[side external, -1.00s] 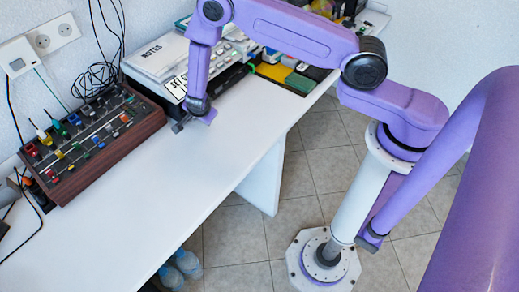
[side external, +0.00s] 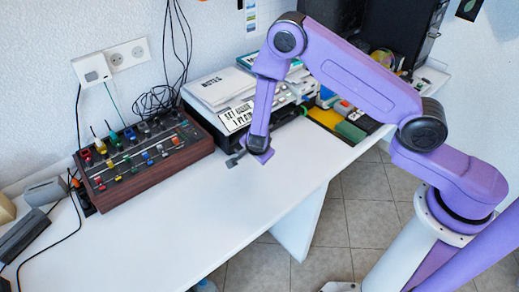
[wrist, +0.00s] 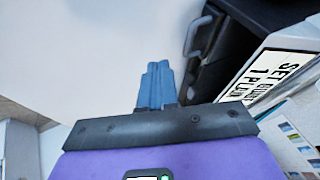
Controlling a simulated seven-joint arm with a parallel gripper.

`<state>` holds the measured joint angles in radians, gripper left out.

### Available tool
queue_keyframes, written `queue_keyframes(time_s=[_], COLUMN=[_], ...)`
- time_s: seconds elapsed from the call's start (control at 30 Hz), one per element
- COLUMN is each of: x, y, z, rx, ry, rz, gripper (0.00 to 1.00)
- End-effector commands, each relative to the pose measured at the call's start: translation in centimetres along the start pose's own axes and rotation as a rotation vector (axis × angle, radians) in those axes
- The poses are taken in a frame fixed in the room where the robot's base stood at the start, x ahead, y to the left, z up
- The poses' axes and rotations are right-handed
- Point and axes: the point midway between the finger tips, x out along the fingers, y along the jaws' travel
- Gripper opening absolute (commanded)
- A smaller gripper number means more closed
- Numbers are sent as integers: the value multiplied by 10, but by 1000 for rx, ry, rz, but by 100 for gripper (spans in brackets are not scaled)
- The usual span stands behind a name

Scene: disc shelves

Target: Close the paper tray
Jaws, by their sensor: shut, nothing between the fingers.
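In the wrist view a black tray-like front with a grey bar handle (wrist: 198,36) lies at the upper right, beside a unit bearing a white "SET" card (wrist: 275,78). In the side external view the black lower body (side external: 226,139) of this unit stands on the table, partly hidden by my arm. How far the tray is pulled out cannot be told. My gripper (side external: 235,160) is in front of the unit, close to the tabletop. Its blue-grey fingers (wrist: 155,66) are together and empty in the wrist view, left of the handle and apart from it.
A wooden-sided control box (side external: 145,160) with coloured knobs stands left of the unit. A white "NOTES" pad (side external: 218,88) lies on top of the unit. Coloured blocks (side external: 350,131) are at the right. The white tabletop (side external: 150,235) in front is clear.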

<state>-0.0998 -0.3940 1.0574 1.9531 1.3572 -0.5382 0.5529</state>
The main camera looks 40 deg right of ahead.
Motion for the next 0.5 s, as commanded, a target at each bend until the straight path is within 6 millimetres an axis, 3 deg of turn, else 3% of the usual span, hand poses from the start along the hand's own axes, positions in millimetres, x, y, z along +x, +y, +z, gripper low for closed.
queue_keyframes(time_s=[0.2, 0.5], x=[-39, -71], y=[0, 1], z=[0, 0], rx=[1, -1], ry=[0, 1], rz=[-1, 3], gripper=[0, 0])
